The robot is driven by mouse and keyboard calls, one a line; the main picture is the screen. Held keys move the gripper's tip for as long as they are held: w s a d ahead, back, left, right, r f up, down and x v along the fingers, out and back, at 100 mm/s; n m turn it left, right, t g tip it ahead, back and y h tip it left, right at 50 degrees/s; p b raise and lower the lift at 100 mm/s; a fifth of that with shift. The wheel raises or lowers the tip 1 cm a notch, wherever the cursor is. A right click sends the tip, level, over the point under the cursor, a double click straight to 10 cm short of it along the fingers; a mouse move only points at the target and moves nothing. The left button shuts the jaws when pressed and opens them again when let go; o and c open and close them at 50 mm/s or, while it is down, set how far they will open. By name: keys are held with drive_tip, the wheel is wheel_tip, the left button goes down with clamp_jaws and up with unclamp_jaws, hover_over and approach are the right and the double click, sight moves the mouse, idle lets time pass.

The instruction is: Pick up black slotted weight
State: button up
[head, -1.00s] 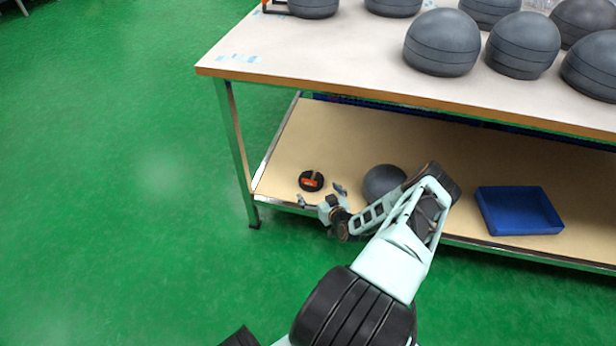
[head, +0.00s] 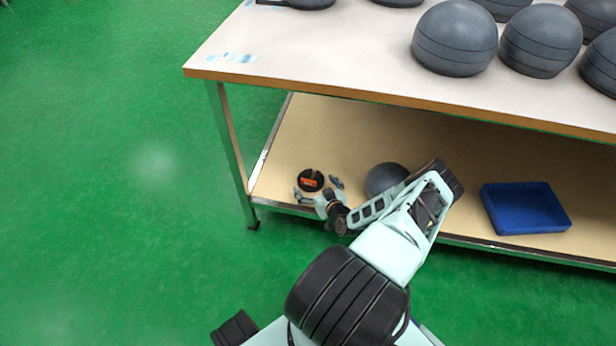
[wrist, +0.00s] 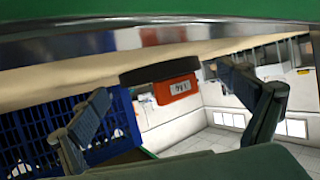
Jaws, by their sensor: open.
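The black slotted weight (head: 311,178), a dark disc with an orange-red label, lies on the lower shelf near its left end. In the wrist view the weight (wrist: 150,74) shows as a dark edge with an orange label, between and beyond the fingers. My gripper (head: 319,187) is open, with its two fingers on either side of the weight's near part in the head view. In the wrist view my gripper (wrist: 180,112) also shows its fingers spread wide with nothing between the pads. I cannot tell whether a finger touches the weight.
A grey ball (head: 385,178) sits on the shelf right of my gripper, close to my arm. A blue tray (head: 525,208) stands farther right. The tabletop (head: 330,60) overhangs the shelf and carries several grey balls. A table leg (head: 232,150) stands at the left.

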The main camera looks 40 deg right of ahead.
drive_tip(key=shift+w, duration=0.1)
drive_tip(key=shift+c, duration=0.4)
drive_tip(key=c, duration=2)
drive_tip(key=shift+r, duration=0.15)
drive_tip(key=shift+c, duration=0.8)
